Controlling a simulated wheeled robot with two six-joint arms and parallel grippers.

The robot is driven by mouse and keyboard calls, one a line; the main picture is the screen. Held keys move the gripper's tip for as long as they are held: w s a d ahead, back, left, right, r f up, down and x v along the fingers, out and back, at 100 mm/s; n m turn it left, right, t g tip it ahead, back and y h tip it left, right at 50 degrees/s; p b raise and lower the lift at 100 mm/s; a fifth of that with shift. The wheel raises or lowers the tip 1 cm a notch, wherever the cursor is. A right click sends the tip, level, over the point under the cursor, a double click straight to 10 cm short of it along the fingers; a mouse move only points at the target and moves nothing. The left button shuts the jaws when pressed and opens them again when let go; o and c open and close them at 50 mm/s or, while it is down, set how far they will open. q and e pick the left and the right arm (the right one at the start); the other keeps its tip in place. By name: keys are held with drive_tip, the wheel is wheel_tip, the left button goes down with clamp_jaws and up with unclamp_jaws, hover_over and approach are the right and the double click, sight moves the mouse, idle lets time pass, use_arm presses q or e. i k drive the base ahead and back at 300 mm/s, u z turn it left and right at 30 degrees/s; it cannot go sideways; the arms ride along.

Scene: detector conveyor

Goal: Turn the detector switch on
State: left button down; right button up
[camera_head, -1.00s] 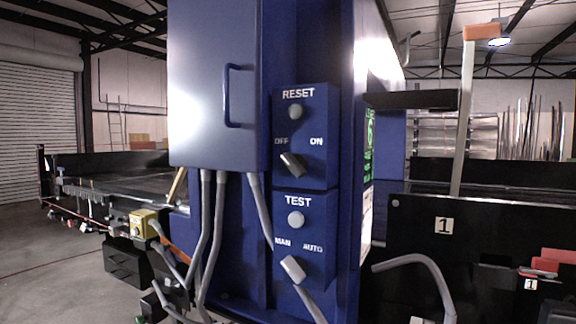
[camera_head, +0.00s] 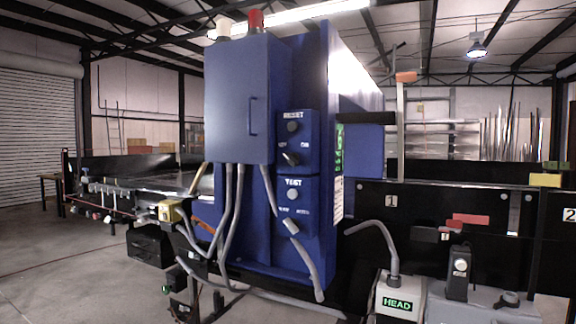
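The detector switch (camera_head: 290,159) is a small dark knob with a pale end on the blue control panel (camera_head: 311,130). Neither of my grippers is in the head view.
A blue cabinet (camera_head: 238,110) with a handle stands left of the panel. Grey cables hang below it. A black conveyor side (camera_head: 450,210) runs right. A grey box marked HEAD (camera_head: 397,303) stands at front right. Open floor (camera_head: 60,270) lies at left.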

sight(293, 160)
drive_tip(key=u, duration=0.95)
drive_tip(key=i, duration=0.65)
drive_tip(key=z, duration=0.1)
